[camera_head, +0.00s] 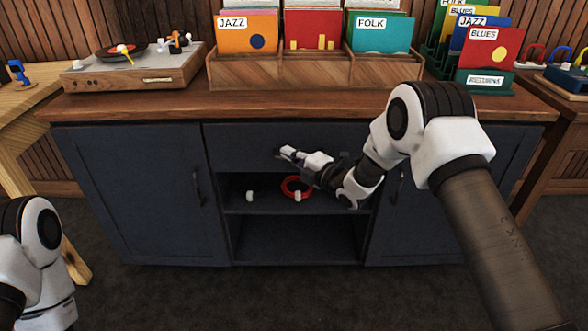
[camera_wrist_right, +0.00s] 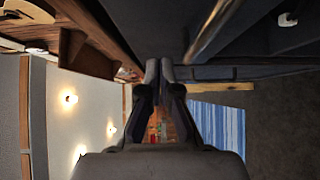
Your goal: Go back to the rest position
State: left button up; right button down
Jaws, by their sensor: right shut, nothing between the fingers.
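My right gripper (camera_head: 284,153) is in front of the middle of the dark blue cabinet (camera_head: 130,190), level with the panel above the open shelf. Its fingers are together with nothing between them; the right wrist view shows the two fingertips (camera_wrist_right: 160,70) meeting. My right arm comes in from the lower right and reaches across the cabinet front. Of my left arm, only white and black links show at the lower left edge; the left gripper is out of view.
The open shelf (camera_head: 260,208) holds a red ring-shaped item (camera_head: 296,187) and small white items. A turntable (camera_head: 140,70) and a wooden record crate (camera_head: 245,72) stand on the wooden top (camera_head: 330,103). Dark floor (camera_head: 240,295) in front is clear.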

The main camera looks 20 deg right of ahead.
jog(key=p+v, duration=0.2)
jog(key=v, duration=0.8)
jog(key=s+a+f+m+g+h, duration=0.1)
jog(key=s+a+f+g, duration=0.1)
jog(key=s+f, duration=0.35)
jog(key=s+a+f+m+g, duration=0.1)
jog(key=s+a+f, duration=0.1)
jog(key=f, duration=0.6)
jog(key=s+d+f+m+g+h, duration=0.1)
jog(key=s+f+m+g+h, duration=0.25)
jog(key=s+f+m, duration=0.55)
jog(key=s+d+f+m+g+h, duration=0.1)
jog(key=s+f+m+g+h, duration=0.3)
jog(key=s, duration=1)
jog(key=s+d+f+m+g, duration=0.1)
jog(key=s+d+m+g, duration=0.3)
jog(key=s+m, duration=0.5)
notch_tip(320, 180, up, 22)
jog(key=g+p, duration=0.1)
jog(key=p, duration=2.1)
jog(key=shift+s+a+r, duration=0.2)
jog(key=shift+s+a, duration=0.15)
jog(key=shift+a, duration=0.15)
